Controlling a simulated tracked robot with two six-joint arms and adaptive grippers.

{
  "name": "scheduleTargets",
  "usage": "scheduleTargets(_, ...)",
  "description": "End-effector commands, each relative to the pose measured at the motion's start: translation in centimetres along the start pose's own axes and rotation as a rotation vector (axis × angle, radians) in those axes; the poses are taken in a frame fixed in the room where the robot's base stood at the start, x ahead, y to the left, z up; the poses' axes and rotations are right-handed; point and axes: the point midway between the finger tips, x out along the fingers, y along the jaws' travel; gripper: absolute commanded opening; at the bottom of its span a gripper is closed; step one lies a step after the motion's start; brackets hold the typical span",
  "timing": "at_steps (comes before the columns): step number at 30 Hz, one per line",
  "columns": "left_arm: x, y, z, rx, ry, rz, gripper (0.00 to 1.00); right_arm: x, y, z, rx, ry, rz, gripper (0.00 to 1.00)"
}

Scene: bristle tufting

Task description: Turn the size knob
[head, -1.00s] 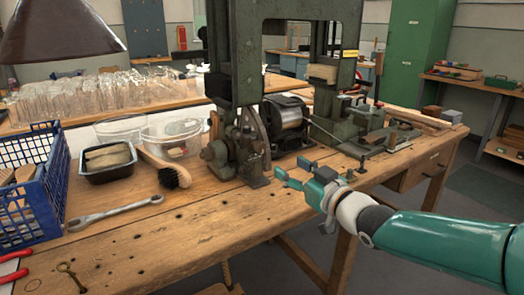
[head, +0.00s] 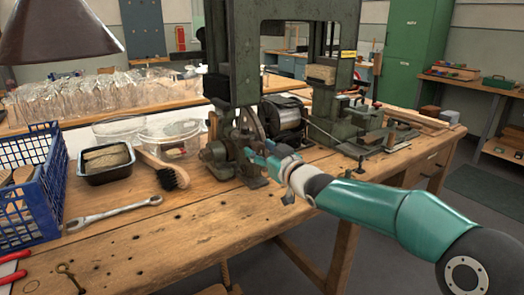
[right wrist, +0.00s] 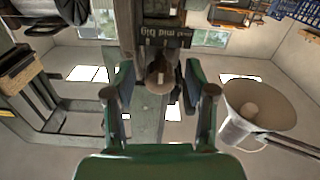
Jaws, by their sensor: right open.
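The tufting machine (head: 232,55) is a dark green frame standing on the workbench. In the right wrist view, a round, brownish size knob (right wrist: 158,76) sits on it beside a dark label plate (right wrist: 163,32) whose lettering appears upside down and seems to read small, mid, big. My right gripper (head: 262,156) is at the lower front of the machine. In the right wrist view its two fingers (right wrist: 158,92) are spread, one on each side of the knob, with visible gaps. In the head view I cannot make out the knob behind the gripper. My left gripper is out of view.
The workbench (head: 160,240) holds a blue crate (head: 45,185), a wrench (head: 115,212), a black tray (head: 107,172) and a brush (head: 168,175) left of the machine. A motor drum (head: 285,118) stands close behind my gripper. The bench front is mostly clear.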

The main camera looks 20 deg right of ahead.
Motion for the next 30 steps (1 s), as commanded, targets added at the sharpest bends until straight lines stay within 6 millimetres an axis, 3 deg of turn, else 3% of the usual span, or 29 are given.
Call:
scheduleTargets(1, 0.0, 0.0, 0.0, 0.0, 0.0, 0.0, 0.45, 0.0, 0.0, 0.0, 0.0, 0.0, 0.0, 0.55)
scheduleTargets(11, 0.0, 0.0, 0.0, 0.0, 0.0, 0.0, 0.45, 0.0, 0.0, 0.0, 0.0, 0.0, 0.0, 0.0)
scheduleTargets(22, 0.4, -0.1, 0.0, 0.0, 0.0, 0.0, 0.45, -0.1, 0.0, 0.1, -0.045, 0.0, 0.0, 0.0)
scheduleTargets(30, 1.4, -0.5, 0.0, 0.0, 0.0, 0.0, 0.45, -0.1, 0.1, 0.1, -0.201, 0.002, 0.001, 0.0)
